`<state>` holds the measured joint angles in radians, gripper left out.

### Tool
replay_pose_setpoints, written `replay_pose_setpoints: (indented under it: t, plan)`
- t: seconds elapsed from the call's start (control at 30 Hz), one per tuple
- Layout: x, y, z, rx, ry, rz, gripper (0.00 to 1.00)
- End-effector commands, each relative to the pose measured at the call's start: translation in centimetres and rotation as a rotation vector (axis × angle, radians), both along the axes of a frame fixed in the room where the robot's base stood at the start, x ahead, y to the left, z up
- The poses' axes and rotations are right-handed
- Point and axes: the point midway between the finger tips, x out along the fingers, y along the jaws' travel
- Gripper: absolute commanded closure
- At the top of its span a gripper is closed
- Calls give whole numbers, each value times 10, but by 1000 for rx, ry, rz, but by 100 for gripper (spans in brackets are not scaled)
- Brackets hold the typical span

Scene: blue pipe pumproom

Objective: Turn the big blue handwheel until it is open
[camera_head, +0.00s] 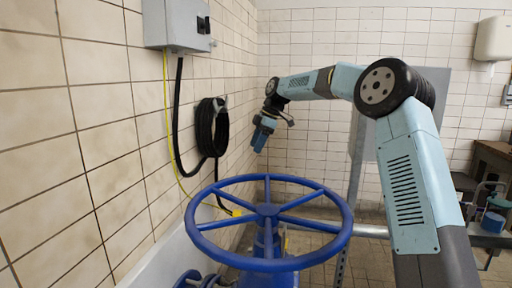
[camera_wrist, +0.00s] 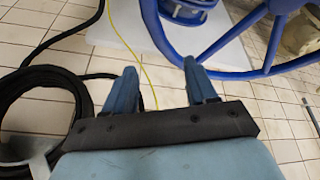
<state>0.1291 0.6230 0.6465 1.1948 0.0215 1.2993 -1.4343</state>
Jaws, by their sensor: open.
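The big blue handwheel (camera_head: 268,213) lies flat on top of its blue stand in the lower middle of the head view, with several spokes and a round hub. My gripper (camera_head: 259,142) hangs from the arm above and behind the wheel's far rim, apart from it. In the wrist view my gripper (camera_wrist: 158,78) shows two blue fingers spread apart with nothing between them. The handwheel's rim (camera_wrist: 163,38) curves past the right finger at the top right of that view. Whether the finger and rim touch cannot be told there.
A coiled black hose (camera_head: 208,128) hangs on the left tiled wall, below a grey box (camera_head: 178,25). A yellow cable (camera_head: 169,110) runs down that wall. A grey panel on a post (camera_head: 357,150) stands behind my arm. A bench (camera_head: 492,235) is at the right.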

Motion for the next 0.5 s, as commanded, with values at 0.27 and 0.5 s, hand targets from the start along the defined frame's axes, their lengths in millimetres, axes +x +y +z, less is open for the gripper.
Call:
replay_pose_setpoints:
  t: [0.27, 0.5]
  plan:
    - [0, 8, -2, -1, 2, 8, 43]
    - [-1, 13, -14, -2, 2, 7, 43]
